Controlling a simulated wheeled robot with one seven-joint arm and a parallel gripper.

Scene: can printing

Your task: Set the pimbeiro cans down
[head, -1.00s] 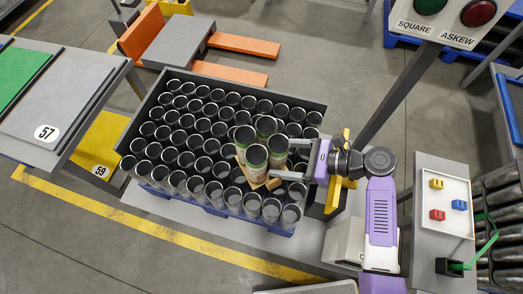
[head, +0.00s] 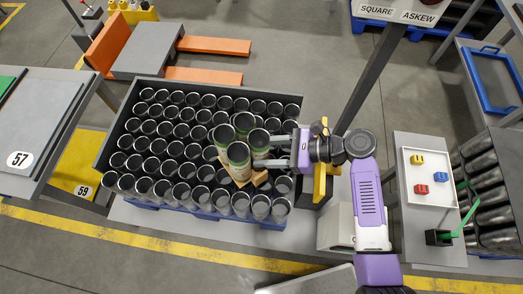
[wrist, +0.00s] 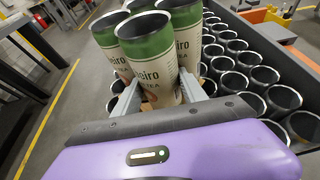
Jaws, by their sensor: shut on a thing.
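Several pimbeiro cans (head: 238,155), green above and cream below with dark rims, stand close together over the right part of a dark bin. They also show in the wrist view (wrist: 148,50), where part of the name reads on the front can. My gripper (head: 266,151) comes from the right and is shut on the cans; its grey fingers (wrist: 158,92) lie either side of the front can in the wrist view. A piece of light wood (head: 262,178) shows under the cans. Whether they rest on anything below cannot be told.
The bin (head: 118,120) is crowded with upright plain dark cans (head: 150,110), on a blue pallet (head: 190,211). A yellow-and-grey post (head: 320,180) stands at its right. A panel with coloured blocks (head: 428,178) is farther right, a grey table (head: 40,110) left.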

